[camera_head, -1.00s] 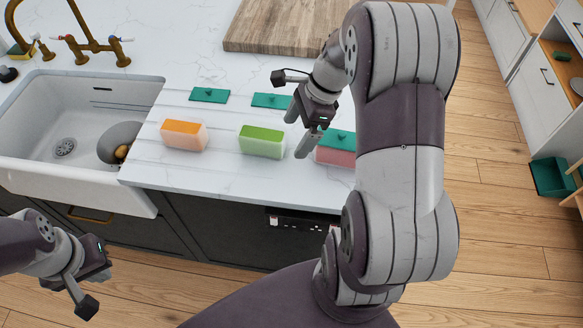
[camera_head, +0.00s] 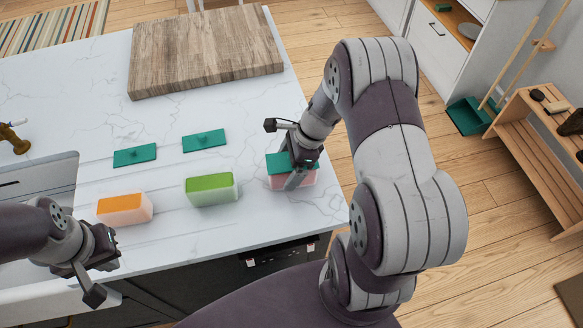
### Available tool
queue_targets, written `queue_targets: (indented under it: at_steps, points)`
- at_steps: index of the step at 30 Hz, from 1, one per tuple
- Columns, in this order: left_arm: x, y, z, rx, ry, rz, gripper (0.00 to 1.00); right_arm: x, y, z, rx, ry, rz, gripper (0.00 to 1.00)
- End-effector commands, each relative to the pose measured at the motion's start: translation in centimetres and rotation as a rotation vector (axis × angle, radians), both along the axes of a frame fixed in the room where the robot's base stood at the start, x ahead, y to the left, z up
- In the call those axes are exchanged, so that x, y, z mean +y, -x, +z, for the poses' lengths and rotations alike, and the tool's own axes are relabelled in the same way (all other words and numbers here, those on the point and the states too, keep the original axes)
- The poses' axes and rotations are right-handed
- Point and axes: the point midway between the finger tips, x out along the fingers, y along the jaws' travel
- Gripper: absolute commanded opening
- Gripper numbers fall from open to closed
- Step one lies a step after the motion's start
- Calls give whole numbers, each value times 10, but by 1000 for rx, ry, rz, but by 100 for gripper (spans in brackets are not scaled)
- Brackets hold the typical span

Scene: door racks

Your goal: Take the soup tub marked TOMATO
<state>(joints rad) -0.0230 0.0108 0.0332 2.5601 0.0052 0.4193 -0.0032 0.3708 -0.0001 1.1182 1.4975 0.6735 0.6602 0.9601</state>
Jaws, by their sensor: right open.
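Three tubs stand in a row on the white counter. They are an orange-topped tub (camera_head: 125,209), a green-topped tub (camera_head: 211,190) and a pink-red tub (camera_head: 306,178) with a teal lid (camera_head: 278,160) on it. No TOMATO marking can be read on any of them. My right gripper (camera_head: 294,178) is open at the pink-red tub, with a finger in front of it and hiding part of it; I cannot tell if it touches. My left gripper (camera_head: 98,280) hangs at the lower left, away from the tubs; its jaw opening is unclear.
Two loose teal lids (camera_head: 135,155) (camera_head: 204,140) lie behind the orange and green tubs. A wooden board (camera_head: 205,52) lies at the back of the counter. A sink (camera_head: 40,185) is at the left. The counter's right edge is close to the pink-red tub.

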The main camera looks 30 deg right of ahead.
Motion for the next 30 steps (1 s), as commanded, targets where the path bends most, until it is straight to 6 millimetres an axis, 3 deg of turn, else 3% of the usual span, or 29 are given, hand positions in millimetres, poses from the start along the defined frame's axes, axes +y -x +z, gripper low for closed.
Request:
queue_targets:
  at_steps: [6, 8, 11, 12, 23, 30]
  points:
    - [0, 0, 0, 0, 0, 0, 0, 1, 0, -2, -1, 0, 0, 94]
    - [0, 0, 0, 0, 0, 0, 0, 1, 0, -2, -1, 0, 0, 77]
    - [0, 0, 0, 0, 0, 0, 0, 1, 0, -2, -1, 0, 0, 45]
    - [0, 0, 0, 0, 0, 0, 0, 1, 0, -2, -1, 0, 0, 42]
    - [0, 0, -1, 0, 0, 0, 0, 0, -1, 3, -3, 1, 1, 42]
    - [0, 0, -5, 0, 0, 0, 0, 0, -2, 38, -8, 3, 1, 42]
